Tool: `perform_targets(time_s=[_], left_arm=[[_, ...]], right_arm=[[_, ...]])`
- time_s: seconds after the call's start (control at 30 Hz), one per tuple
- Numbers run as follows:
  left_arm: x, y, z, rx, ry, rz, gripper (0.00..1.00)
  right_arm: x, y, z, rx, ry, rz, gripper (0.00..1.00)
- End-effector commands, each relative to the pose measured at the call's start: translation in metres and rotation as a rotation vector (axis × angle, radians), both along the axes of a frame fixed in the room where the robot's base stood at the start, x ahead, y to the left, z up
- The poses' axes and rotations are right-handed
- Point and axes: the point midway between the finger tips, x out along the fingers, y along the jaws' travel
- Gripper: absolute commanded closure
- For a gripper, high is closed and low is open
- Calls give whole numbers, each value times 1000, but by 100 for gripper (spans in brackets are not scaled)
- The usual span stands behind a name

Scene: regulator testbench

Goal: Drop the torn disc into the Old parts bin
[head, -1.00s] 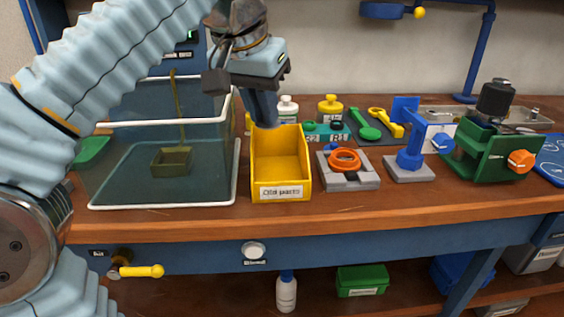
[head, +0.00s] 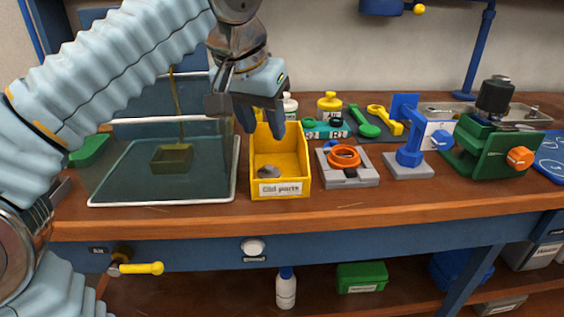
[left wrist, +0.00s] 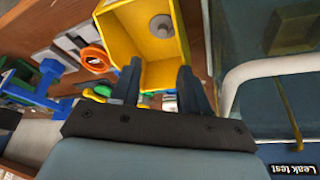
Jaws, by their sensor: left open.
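The yellow Old parts bin (head: 258,172) stands on the bench in the middle of the head view. A small grey disc (head: 268,171) lies on its floor near the front left; a tear cannot be made out. The left wrist view also shows the disc (left wrist: 161,26) inside the bin (left wrist: 120,30). My left gripper (head: 261,131) is open and empty above the back of the bin, its two dark fingers apart; they also show in the left wrist view (left wrist: 157,80). My right gripper is in neither view.
A clear water tank (head: 120,205) with a small basket stands left of the bin. A grey fixture with an orange ring (head: 344,157), a blue stand (head: 409,160) and a green vise (head: 490,160) stand to the right.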

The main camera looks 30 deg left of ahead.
Motion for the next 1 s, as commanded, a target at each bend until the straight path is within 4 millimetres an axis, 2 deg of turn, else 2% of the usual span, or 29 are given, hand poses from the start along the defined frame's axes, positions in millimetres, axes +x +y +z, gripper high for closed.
perform_targets(time_s=[0.17, 0.4, 0.53, 1.0], left_arm=[[-3, 0, 9, 0, -2, 0, 55], [-20, -1, 49, -2, -2, 0, 55], [-25, -1, 63, 0, -2, 0, 55], [-29, -1, 69, 0, 0, 0, 55]], right_arm=[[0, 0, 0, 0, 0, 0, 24], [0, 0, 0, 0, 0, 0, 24], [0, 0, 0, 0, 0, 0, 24], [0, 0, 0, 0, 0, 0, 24]])
